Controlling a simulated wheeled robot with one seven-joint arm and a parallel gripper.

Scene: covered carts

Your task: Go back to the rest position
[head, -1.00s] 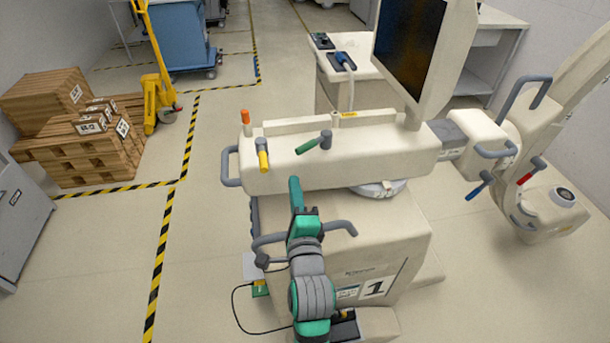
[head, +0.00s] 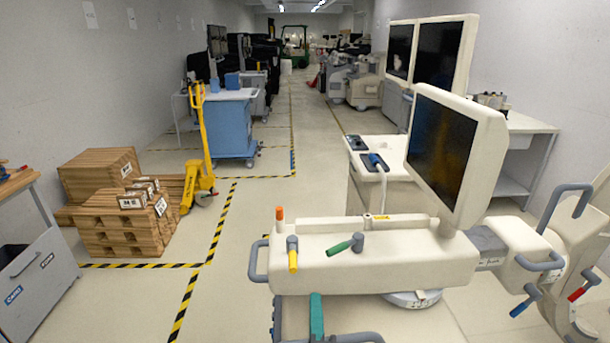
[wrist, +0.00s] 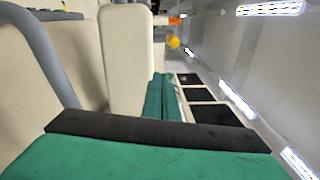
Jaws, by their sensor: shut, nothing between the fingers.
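My gripper (head: 316,312) shows at the bottom of the head view as a narrow teal finger piece, in front of the white cart (head: 350,265). The rest of my arm is below the picture. In the wrist view my gripper's teal fingers (wrist: 162,95) lie side by side, closed, with nothing between them. They point up past the cart's pale panels. A grey handle (wrist: 45,55) of the cart curves at the left of the wrist view.
The cart carries a dark monitor (head: 441,145) and green (head: 345,244) and yellow (head: 292,256) levers. Wooden crates (head: 122,220), a yellow pallet jack (head: 203,155) and a blue cart (head: 222,128) stand at left. A striped floor aisle runs open behind them.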

